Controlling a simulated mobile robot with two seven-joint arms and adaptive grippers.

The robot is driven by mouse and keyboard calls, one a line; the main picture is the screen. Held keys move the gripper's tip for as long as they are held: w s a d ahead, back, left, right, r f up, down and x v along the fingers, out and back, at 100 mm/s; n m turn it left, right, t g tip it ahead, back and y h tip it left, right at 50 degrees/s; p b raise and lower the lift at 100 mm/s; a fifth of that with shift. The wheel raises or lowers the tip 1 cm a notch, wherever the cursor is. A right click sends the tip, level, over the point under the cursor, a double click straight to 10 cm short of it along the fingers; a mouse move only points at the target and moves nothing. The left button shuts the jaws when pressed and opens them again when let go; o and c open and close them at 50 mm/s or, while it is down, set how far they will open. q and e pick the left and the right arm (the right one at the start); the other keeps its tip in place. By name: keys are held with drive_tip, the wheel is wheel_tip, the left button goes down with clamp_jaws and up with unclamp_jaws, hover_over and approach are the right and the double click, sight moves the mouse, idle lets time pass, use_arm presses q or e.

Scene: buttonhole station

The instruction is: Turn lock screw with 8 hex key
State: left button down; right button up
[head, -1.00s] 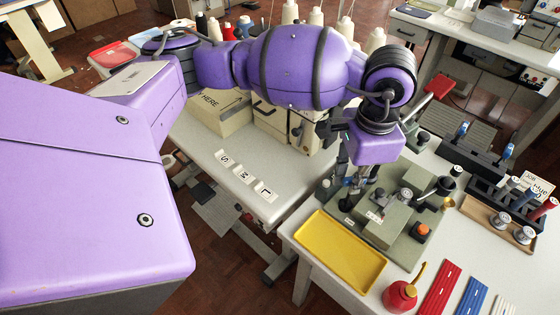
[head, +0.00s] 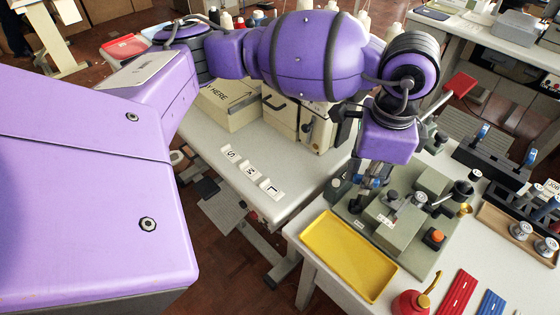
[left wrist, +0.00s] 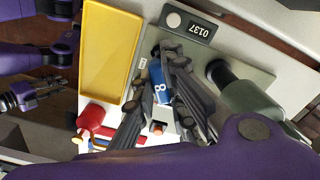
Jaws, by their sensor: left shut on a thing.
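My left gripper (head: 368,192) is above the left rear part of the green fixture plate (head: 392,262). In the left wrist view its fingers (left wrist: 166,62) are closed around a blue handle marked 8, the 8 hex key (left wrist: 157,83). The key's lower end is hidden, so I cannot tell whether it touches a screw. The lock screw cannot be made out in either view. A second gripper (left wrist: 18,98), my right one, shows at the left edge of the left wrist view, away from the fixture; its jaw state is unclear.
A yellow tray (head: 322,228) lies left of the fixture. An orange button (head: 434,237) sits at its right. A red oil can (head: 410,303) stands at the front.

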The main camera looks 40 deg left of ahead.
idle(0.4)
use_arm(q)
drive_tip(key=c, duration=1.7)
unclamp_jaws()
wheel_tip(320, 180, up, 12)
